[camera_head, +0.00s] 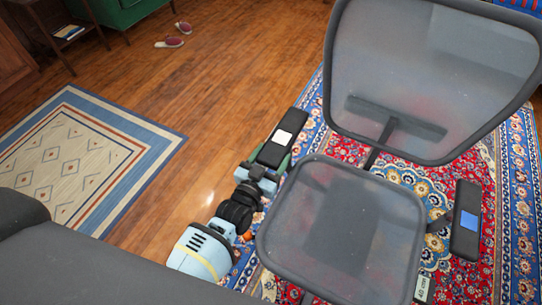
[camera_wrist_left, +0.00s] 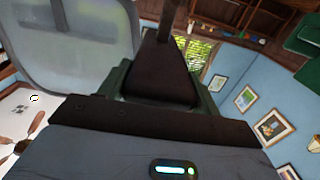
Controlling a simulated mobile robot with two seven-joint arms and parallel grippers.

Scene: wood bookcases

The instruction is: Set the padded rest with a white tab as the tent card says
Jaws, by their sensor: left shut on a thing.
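The padded rest with a white tab (camera_head: 283,139) is a black armrest at the left side of the grey mesh office chair (camera_head: 340,228). My left gripper (camera_head: 272,168) is shut on this rest from its near end. In the left wrist view the dark rest (camera_wrist_left: 160,75) fills the space between the green fingers. The gripper hides the rest's lower end and mount. A second black rest with a blue tab (camera_head: 467,220) is on the chair's right side. The tent card (camera_head: 423,288) stands at the lower right; its small sideways text seems to include "40". My right gripper is out of view.
The chair back (camera_head: 428,75) rises close beside the held rest. The chair stands on a red and blue patterned rug (camera_head: 510,170). Open wood floor (camera_head: 215,110) lies to the left, with a beige rug (camera_head: 85,150) and red shoes (camera_head: 170,42).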

